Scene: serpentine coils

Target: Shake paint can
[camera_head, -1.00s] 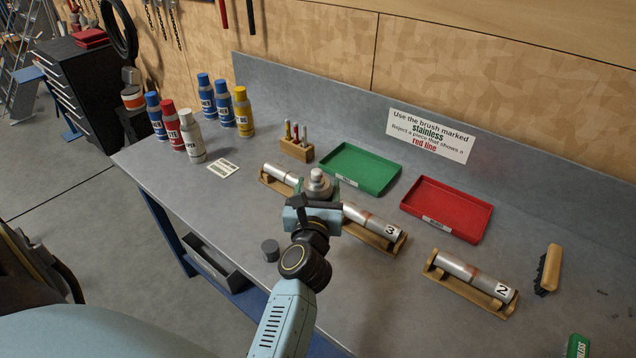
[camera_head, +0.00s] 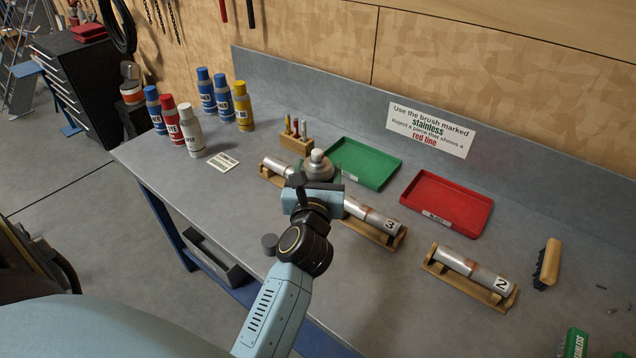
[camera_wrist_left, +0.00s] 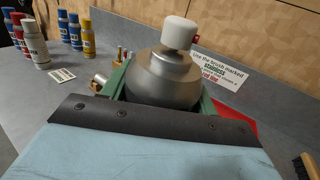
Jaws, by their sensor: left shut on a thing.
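My left gripper (camera_head: 317,181) is shut on a paint can (camera_head: 318,165) over the middle of the workbench. In the left wrist view, the can (camera_wrist_left: 163,80) has a rounded grey metal shoulder and a white nozzle on top. The green fingers (camera_wrist_left: 163,99) stand on either side of it. The can's lower body is hidden behind my gripper. My right gripper is not in view.
Several capped spray cans (camera_head: 193,131) stand at the back left near a label card (camera_head: 223,161). A marker block (camera_head: 297,143), green tray (camera_head: 362,178), red tray (camera_head: 447,218), pipes on wooden cradles (camera_head: 466,285) and a brush (camera_head: 547,264) surround the work area. The bench's front left is mostly clear.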

